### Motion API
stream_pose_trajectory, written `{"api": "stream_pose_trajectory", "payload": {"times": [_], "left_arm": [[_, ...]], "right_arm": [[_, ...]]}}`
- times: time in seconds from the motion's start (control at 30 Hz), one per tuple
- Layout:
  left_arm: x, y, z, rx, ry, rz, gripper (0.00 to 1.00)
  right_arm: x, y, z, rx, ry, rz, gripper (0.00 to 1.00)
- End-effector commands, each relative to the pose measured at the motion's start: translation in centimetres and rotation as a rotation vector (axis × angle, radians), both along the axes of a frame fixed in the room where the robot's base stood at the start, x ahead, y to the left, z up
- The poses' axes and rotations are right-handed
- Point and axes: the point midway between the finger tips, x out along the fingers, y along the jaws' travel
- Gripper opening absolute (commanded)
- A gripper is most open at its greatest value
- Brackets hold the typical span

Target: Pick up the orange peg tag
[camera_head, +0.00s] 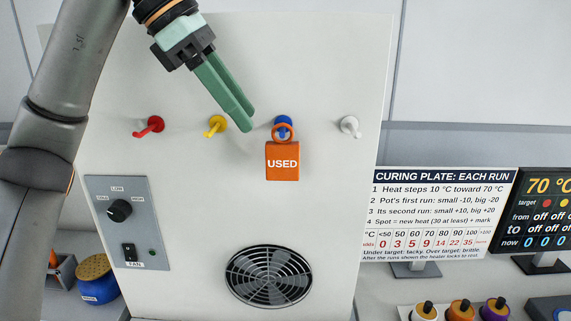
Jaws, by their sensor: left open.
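The orange peg tag (283,170) reads "USED" and hangs by its orange ring from the blue peg (284,122) on the pale upright panel. My left gripper (243,118) has green fingers that point down and right. Its fingertips are above and left of the tag's ring, between the yellow peg and the blue peg, apart from the tag in the picture. The fingers look close together from this angle, but they are open and hold nothing. My right gripper is not in view.
A red peg (149,126), a yellow peg (215,125) and a white peg (350,126) stick out of the panel (220,215), all bare. Below are a fan knob box (127,222) and a round vent (269,277). A curing sign (438,213) stands at right.

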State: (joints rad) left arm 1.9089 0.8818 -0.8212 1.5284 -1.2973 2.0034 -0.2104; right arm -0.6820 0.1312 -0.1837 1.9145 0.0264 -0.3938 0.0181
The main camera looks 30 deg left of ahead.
Motion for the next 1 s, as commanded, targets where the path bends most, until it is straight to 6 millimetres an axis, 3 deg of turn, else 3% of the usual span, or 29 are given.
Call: {"api": "stream_pose_trajectory", "payload": {"times": [0.03, 0.37, 0.63, 0.93, 1.0], "left_arm": [[0.3, -0.5, -1.2, 0.000, 0.003, -0.004, 0.43], [1.6, -1.7, -3.4, 0.001, 0.001, -0.001, 0.43], [3.2, -3.5, -6.4, 0.000, 0.002, -0.001, 0.43], [3.4, -3.8, -6.9, -0.001, 0.000, 0.000, 0.43], [3.4, -3.8, -6.9, -0.001, 0.000, 0.000, 0.38]], "right_arm": [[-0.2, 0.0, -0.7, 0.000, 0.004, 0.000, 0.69], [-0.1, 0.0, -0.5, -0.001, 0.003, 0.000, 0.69], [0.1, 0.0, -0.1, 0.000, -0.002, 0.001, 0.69], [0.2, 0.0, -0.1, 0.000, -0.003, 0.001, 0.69], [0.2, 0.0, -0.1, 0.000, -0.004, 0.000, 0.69]]}}
